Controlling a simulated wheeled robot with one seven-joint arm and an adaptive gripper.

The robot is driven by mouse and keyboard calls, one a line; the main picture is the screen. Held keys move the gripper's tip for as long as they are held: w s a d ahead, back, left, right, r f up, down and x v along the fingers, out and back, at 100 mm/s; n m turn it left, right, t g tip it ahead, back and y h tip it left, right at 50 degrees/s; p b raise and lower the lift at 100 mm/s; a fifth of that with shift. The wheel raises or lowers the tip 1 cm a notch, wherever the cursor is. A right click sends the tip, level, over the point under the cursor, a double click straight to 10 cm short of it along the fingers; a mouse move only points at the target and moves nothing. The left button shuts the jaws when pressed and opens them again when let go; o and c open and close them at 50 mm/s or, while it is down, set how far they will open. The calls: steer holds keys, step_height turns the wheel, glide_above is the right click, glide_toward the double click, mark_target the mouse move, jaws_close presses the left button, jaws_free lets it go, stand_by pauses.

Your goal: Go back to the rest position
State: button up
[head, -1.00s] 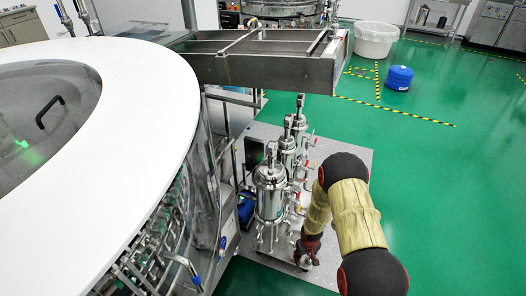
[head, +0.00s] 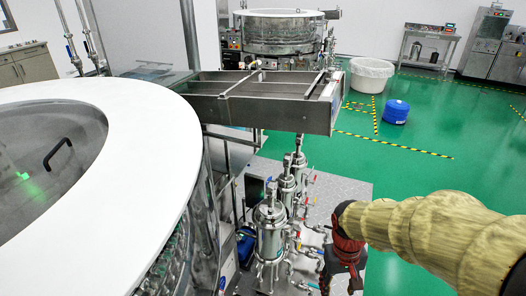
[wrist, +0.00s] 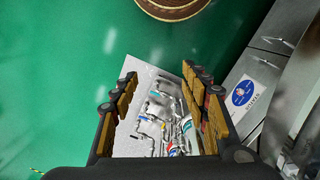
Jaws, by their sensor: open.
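My gripper (wrist: 160,88) is open and empty in the wrist view, with its padded fingers apart to the left and right. Between and beyond them lie the metal base plate (wrist: 150,72) and its pipework. In the head view my arm comes in from the right edge, and its red and black wrist end (head: 346,252) hangs over the plate's right part. It is to the right of the steel filter housings (head: 270,232). The fingertips are not clear in the head view.
The rotary washer with its white rim (head: 165,180) fills the left. A steel trough (head: 260,100) crosses above the housings. A blue container (head: 396,112) and a white tub (head: 370,75) stand farther back. Green floor (head: 450,130) is open at the right.

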steer(key=s+r+t+p, duration=0.1)
steer(key=s+r+t, duration=0.2)
steer(key=r, duration=0.7)
steer(key=s+a+r+t+p, duration=0.1)
steer(key=s+r+t, duration=0.2)
steer(key=r, duration=0.8)
steer(key=shift+s+a+m+y+p, duration=0.2)
steer(key=shift+s+m+y+p, duration=0.15)
steer(key=shift+s, duration=0.85)
steer(key=shift+c, duration=0.6)
